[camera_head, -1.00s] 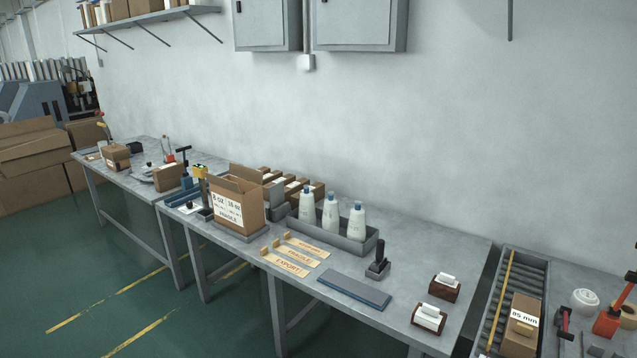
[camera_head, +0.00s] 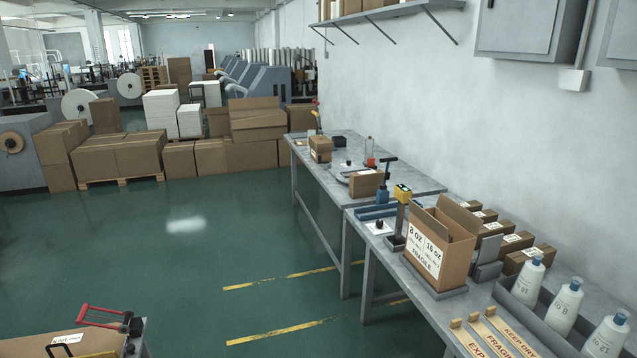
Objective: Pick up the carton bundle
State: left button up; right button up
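Neither gripper is in view. I cannot tell which carton is the carton bundle. An open brown carton marked 8 oz, 16 oz and FRAGILE (camera_head: 438,243) stands upright on the right-hand bench. Several small labelled brown cartons (camera_head: 526,258) stand in a row behind it. Two more small cartons, a nearer one (camera_head: 366,184) and a farther one (camera_head: 320,149), sit on the far bench. A flat brown surface with a white label (camera_head: 42,345) shows at the bottom left, cut off by the picture edge.
The benches (camera_head: 408,287) run along the wall at right. White bottles (camera_head: 564,307) stand in a grey tray. A red-handled tool (camera_head: 107,318) lies at bottom left. Stacked cartons on a pallet (camera_head: 118,156) stand far back. The green floor (camera_head: 180,255) in the middle is clear.

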aim_at(365, 184)
jog(key=i+l+u, duration=0.15)
jog(key=i+u, duration=0.25)
jog(key=i, duration=1.8)
